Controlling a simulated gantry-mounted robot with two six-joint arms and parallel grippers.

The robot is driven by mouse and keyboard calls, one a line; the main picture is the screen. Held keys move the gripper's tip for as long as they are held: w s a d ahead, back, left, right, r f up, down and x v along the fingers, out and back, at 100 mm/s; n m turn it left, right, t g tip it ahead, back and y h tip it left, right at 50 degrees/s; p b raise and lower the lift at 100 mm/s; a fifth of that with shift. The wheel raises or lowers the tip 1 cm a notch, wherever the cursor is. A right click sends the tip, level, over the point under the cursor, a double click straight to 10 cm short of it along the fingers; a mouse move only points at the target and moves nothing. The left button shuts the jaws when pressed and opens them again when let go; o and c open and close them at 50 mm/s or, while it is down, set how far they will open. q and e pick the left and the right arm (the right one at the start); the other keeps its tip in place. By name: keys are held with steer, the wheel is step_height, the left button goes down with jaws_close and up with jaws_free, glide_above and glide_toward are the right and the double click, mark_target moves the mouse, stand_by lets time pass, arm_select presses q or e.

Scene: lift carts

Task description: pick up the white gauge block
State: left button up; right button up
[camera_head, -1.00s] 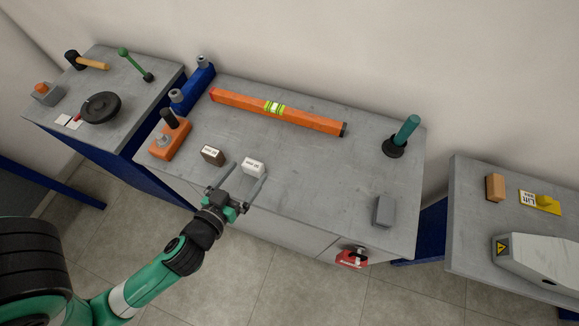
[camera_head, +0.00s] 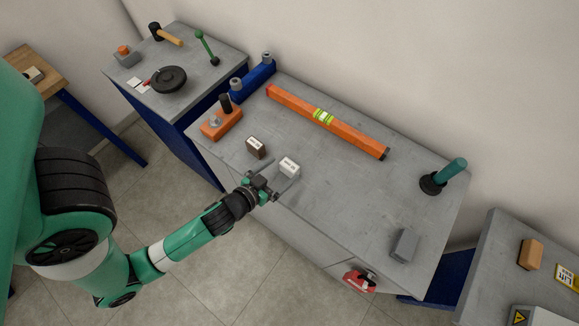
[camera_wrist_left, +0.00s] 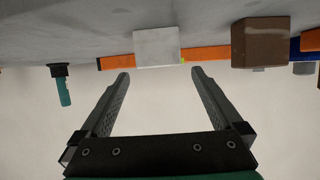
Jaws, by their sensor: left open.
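The white gauge block (camera_head: 289,167) stands near the front edge of the grey bench top, right of a similar dark brown block (camera_head: 256,147). My left gripper (camera_head: 281,172) is open and empty at the front edge, its two fingers pointing at the white block. In the left wrist view, which shows the bench upside down, the white block (camera_wrist_left: 157,47) lies just beyond and between the open fingertips (camera_wrist_left: 160,75). The brown block (camera_wrist_left: 260,42) is outside the fingers to the right there. My right gripper is not seen.
An orange level (camera_head: 345,133) lies behind the blocks. An orange block with a black knob (camera_head: 221,122) stands to the left. A teal-handled tool (camera_head: 447,175) and a grey block (camera_head: 404,245) are at the right. The middle of the bench top is clear.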

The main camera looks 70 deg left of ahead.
mark_target(287, 168)
arm_select(q)
steer(key=x, duration=0.5)
steer(key=shift+d+f, duration=0.1)
steer(key=shift+f, duration=0.25)
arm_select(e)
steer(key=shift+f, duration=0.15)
arm_select(q)
steer(key=shift+c, duration=0.3)
